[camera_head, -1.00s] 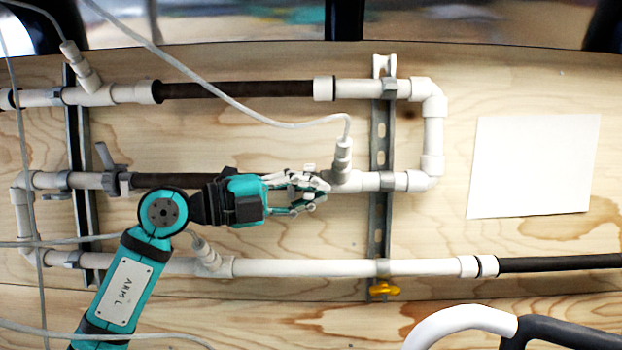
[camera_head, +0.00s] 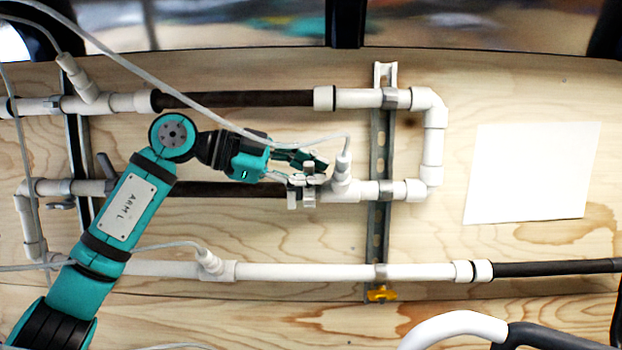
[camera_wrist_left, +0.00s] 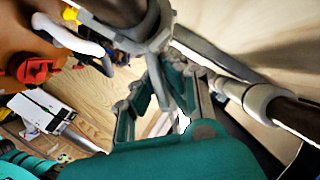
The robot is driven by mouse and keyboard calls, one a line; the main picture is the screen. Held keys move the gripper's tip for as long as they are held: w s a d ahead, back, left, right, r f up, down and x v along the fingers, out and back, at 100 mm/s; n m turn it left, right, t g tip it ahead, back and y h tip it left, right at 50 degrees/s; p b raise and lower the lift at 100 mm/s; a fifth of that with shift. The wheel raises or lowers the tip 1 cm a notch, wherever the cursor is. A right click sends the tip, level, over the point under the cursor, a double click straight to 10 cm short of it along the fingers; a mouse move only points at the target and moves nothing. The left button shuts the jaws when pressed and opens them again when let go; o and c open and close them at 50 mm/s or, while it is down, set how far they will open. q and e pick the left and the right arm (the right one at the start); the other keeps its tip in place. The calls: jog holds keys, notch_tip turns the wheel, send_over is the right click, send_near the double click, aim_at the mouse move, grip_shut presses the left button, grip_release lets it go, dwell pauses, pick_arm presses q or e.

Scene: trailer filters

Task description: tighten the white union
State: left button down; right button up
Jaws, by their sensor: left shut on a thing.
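The white union (camera_head: 304,194) is a pale lugged ring on the middle pipe, at the right end of its dark section and just left of a white tee. My left gripper (camera_head: 305,171) reaches it from the upper left, with its fingers shut on the union's upper side. In the left wrist view, the fingers (camera_wrist_left: 155,80) close at a pale grey lugged ring (camera_wrist_left: 150,38) at the top, which is partly cut off. The exact finger contact is partly hidden. My right gripper is not in view.
A white tee (camera_head: 341,180) with a cable stands close to the right of the fingers. A metal rail (camera_head: 378,225) crosses the pipes beyond it. The upper pipe (camera_head: 250,99) runs just above my gripper and the lower pipe (camera_head: 300,271) below.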

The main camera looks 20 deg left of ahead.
pick_arm(q)
jog(key=shift+w+a+r+n+g, duration=0.15)
jog(key=shift+w+r+n+g, duration=0.15)
jog(key=shift+w+n+g, duration=0.6)
jog(key=shift+s+n, duration=0.25)
jog(key=shift+n, duration=0.05)
jog(key=c, duration=1.4)
grip_release()
jog(key=shift+r, duration=0.1)
jog(key=shift+a, duration=0.1)
jog(key=shift+r, duration=0.1)
jog(key=shift+s+a+r, duration=0.15)
jog(key=shift+a, duration=0.15)
jog(key=v, duration=1.1)
jog(key=shift+s, duration=0.15)
jog(key=shift+a, duration=0.1)
